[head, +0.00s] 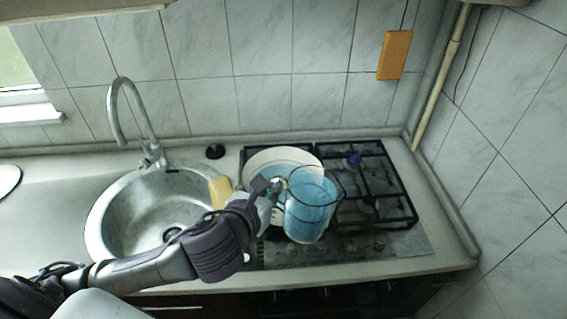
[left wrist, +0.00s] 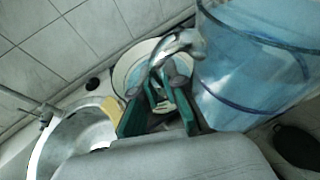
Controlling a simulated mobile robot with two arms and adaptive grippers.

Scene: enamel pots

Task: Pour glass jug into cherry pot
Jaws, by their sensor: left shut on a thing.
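The glass jug (head: 312,210) is clear and blue-tinted, and it looks roughly upright above the front of the hob. It fills the right of the left wrist view (left wrist: 255,75). My left gripper (head: 274,188) is shut on the jug's handle, at the jug's left side; its green fingers show in the left wrist view (left wrist: 168,82). A white round pot (head: 268,158), likely the cherry pot, stands on the hob's left side behind the jug and gripper. Its front is partly hidden, and no cherry pattern shows. It also shows in the left wrist view (left wrist: 126,66). My right gripper is not in view.
The gas hob (head: 372,190) has free grates to the right. A round sink (head: 120,215) with a tall tap (head: 115,110) lies left, with a yellow sponge (head: 219,191) at its right edge. Tiled walls close the back and right. An orange box (head: 394,55) hangs behind.

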